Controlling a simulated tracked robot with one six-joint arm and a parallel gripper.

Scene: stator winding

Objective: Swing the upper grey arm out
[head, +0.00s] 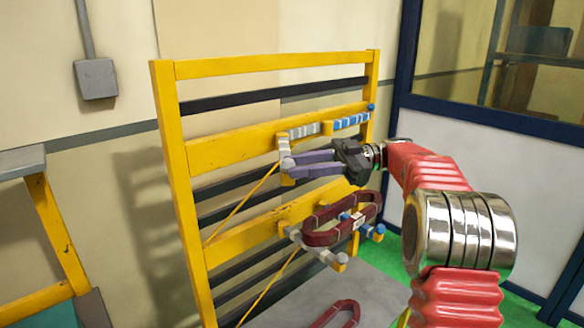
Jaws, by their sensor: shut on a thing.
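The upper grey arm (284,146) is on the upper yellow rail of the rack, and its near end bends downward at the left. My gripper (290,165) has two purple fingers reaching left from its dark body, and their tips are at the lower end of this arm. The jaws are shut on it, though the exact contact is small and partly hidden by the fingers. A grey-and-blue striped piece (352,121) with a blue knob lies along the rail to the right.
Another maroon coil (338,313) lies on a grey surface below. The yellow rack frame (172,190) stands at the left. Orange cords slant down from both arms.

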